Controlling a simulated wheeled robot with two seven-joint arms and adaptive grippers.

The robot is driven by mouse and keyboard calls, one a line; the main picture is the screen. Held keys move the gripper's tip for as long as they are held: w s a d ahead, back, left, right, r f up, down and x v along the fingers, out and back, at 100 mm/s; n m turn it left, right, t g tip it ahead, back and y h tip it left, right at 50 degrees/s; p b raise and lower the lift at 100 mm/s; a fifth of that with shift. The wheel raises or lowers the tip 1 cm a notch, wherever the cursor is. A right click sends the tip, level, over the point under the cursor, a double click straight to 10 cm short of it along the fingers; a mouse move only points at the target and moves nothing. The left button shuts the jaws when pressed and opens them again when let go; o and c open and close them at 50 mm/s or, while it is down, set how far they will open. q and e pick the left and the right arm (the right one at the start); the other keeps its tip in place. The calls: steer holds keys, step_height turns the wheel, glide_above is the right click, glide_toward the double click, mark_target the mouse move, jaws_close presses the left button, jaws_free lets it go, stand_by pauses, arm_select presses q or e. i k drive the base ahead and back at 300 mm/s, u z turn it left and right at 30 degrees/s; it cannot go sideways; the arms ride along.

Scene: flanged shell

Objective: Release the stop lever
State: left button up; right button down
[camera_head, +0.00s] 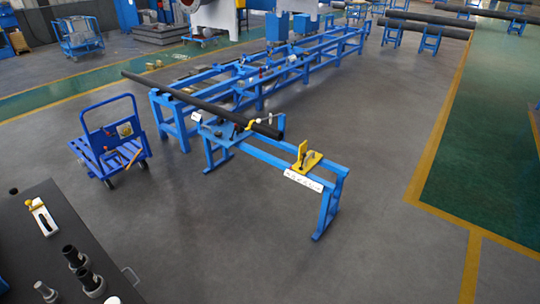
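A dark pipe (195,101) lies across a blue stand and runs from the upper left to the middle. A small yellow and white lever-like part (263,121) sits by the near end of the pipe. A yellow bracket with an upright plate (311,160) is fixed on the right end of the blue stand (264,155), above a white marked strip (302,180). I cannot tell for sure which of these is the stop lever. Neither of my grippers is in view.
A blue cart (100,160) stands left of the stand. A dark bench (22,252) at the lower left holds dark-topped fittings (76,257) and a white tool (42,214). A long blue frame (285,72) stands behind. The grey floor (390,240) at front right is clear.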

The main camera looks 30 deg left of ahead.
mark_target(304, 154)
steer(key=u, duration=0.5)
steer(key=i, duration=2.3)
steer(key=u, duration=1.75)
steer(key=i, duration=0.95)
steer(key=z, duration=1.85)
